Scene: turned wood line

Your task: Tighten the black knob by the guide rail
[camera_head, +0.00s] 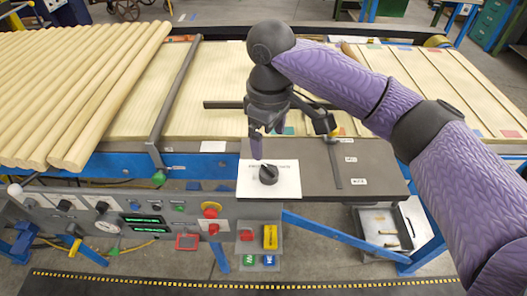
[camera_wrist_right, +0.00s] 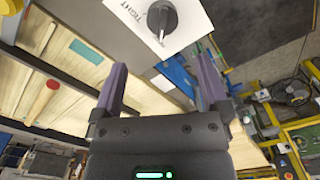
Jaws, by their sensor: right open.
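The black knob (camera_head: 268,174) sits on a white card (camera_head: 287,187) at the left end of a dark plate. In the right wrist view the knob (camera_wrist_right: 162,18) shows near the top, with a pale pointer line and the word "TIGHT" printed on the card (camera_wrist_right: 123,14) beside it. My right gripper (camera_head: 257,146) is just above and behind the knob, its purple fingers pointing down. In the right wrist view its fingers (camera_wrist_right: 160,80) are apart with nothing between them, and the knob lies beyond their tips. My left gripper is not in view.
The dark plate (camera_head: 375,165) carries a thin bar (camera_head: 334,163) right of the card. A control panel (camera_head: 130,220) with buttons and a red knob (camera_head: 210,209) stands at front left. Turned wood rods (camera_head: 80,90) cover the left. A metal tray (camera_head: 385,228) sits below right.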

